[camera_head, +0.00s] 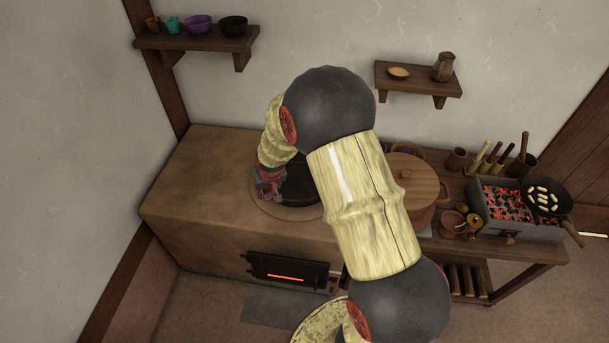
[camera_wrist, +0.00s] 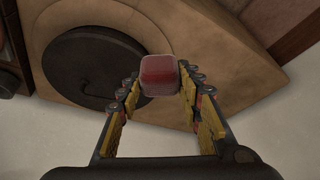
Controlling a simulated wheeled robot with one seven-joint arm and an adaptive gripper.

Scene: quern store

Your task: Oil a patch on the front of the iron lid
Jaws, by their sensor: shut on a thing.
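The round dark iron lid (camera_head: 303,190) lies in a ring on top of the clay stove, partly covered by my arm in the head view. My gripper (camera_head: 268,184) is over the left side of the lid in the head view. In the wrist view my gripper (camera_wrist: 160,92) is shut on a red block with rounded edges (camera_wrist: 160,72). The block overlaps the lid's edge in that picture; I cannot tell whether they touch.
The clay stove (camera_head: 190,182) has a glowing firebox door (camera_head: 287,271) in front. To the right stand a lidded wooden pot (camera_head: 409,180), small copper vessels, a charcoal brazier (camera_head: 507,205) and a pan (camera_head: 545,195). Two wall shelves hold bowls and a jug. The stove top's left is clear.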

